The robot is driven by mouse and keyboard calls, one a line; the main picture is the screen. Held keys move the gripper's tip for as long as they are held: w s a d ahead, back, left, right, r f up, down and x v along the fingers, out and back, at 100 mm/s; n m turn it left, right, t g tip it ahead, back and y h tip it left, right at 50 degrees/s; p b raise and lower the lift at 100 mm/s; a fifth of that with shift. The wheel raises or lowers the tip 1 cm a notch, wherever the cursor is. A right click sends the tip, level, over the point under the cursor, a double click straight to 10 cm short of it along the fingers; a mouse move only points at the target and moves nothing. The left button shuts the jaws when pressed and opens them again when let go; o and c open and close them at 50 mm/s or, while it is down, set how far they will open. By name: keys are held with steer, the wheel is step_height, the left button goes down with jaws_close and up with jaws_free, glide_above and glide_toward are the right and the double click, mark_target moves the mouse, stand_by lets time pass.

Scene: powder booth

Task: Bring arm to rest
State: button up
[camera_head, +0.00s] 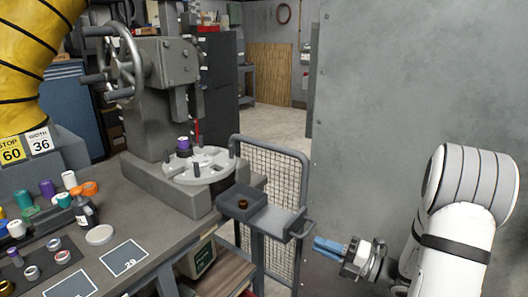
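My gripper (328,247) is at the lower right, at the end of my white arm (465,205). Its blue fingers point left, close to the right side of a small grey shelf (270,220) but seemingly apart from it. The fingers look close together, but their gap is too small to make out. No held object shows. The arm is bent, with its upper part in front of a large grey panel (420,80).
A bench at left holds a press with a handwheel (127,62) and a round plate (200,166). Several small bottles and caps stand at the bench's left. A mesh guard (285,175) stands behind the shelf.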

steer(key=s+a+r+n+g+h+p, duration=0.1)
steer(key=s+a+r+n+g+h, duration=0.15)
steer(key=s+a+n+g, duration=0.6)
steer(key=s+a+r+n+g+h+p, duration=0.1)
steer(key=s+a+n+g+h, duration=0.3)
steer(key=n, duration=0.8)
steer(key=s+d+r+n+t+h+p, duration=0.1)
steer(key=n+h, duration=0.4)
steer(key=n, duration=0.5)
steer(key=s+d+r+n+t+h+p, duration=0.1)
steer(key=s+d+r+n+t+h, duration=0.2)
steer(key=n, duration=0.7)
steer(key=s+d+r+h, duration=0.1)
steer(key=d+r, duration=0.1)
steer(key=d, duration=0.1)
steer(key=shift+s+d+t+h+p, duration=0.3)
steer(key=shift+t+h, duration=0.05)
